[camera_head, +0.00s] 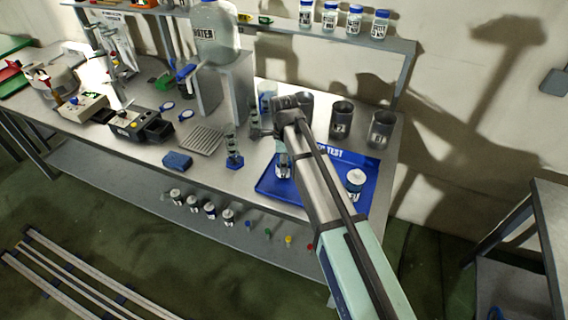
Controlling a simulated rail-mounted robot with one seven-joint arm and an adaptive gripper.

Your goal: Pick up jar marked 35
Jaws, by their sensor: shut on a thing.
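My arm reaches in from the lower right, and its wrist bends over the bench. My gripper (282,156) is largely hidden by the arm and points down over the left part of the blue tray (265,189). It is shut on a small jar (283,171) with a white and dark label. The number on this jar is too small to read. I cannot tell whether the jar touches the tray. Another jar (355,182) with a pale lid stands at the tray's right side.
Dark cylinders (341,120) stand behind the tray, and a clear vessel (267,95) is behind the wrist. Several jars (210,209) stand on the lower shelf, and others (354,20) on the upper shelf.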

